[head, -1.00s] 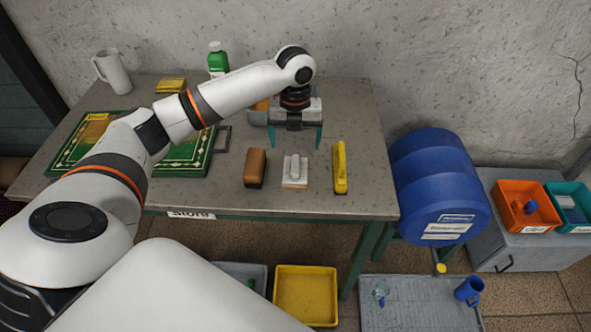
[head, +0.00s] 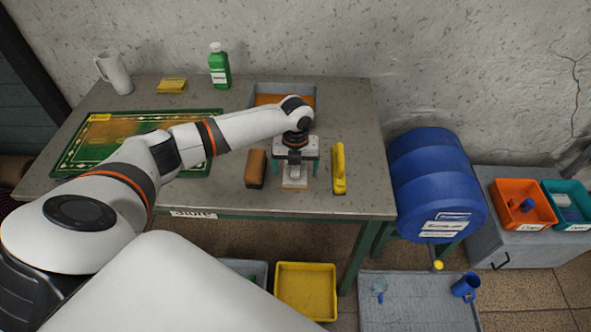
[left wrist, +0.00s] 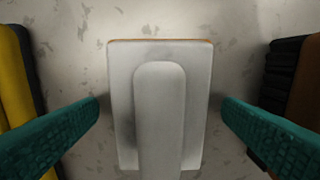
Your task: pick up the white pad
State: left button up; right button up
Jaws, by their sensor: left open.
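The white pad (head: 294,181) lies on the table near its front edge, between a brown brush and a yellow brush. In the left wrist view the pad (left wrist: 122,105) is a flat pale block with a raised white handle (left wrist: 160,110) along its middle. My left gripper (head: 296,168) is open and points down over the pad. In the left wrist view its teal fingers (left wrist: 160,103) stand on either side of the pad, with a gap on both sides. The gripper hides the pad's far part in the head view. My right gripper does not show.
The brown brush (head: 255,168) and yellow brush (head: 338,168) stand close on either side. Behind is a grey tray (head: 262,88) with orange content. A green patterned rug (head: 75,153) lies left. A green bottle (head: 219,66), yellow sponge (head: 171,86) and white jug (head: 115,72) stand at the back.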

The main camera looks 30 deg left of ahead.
pick_arm(q)
jog(key=shift+c, duration=0.3)
jog(key=c, duration=1.1)
notch_tip(320, 180, up, 10)
jog(key=shift+r+b, duration=0.1)
jog(key=shift+b, duration=0.75)
jog(key=o, duration=0.4)
jog(key=c, duration=0.5)
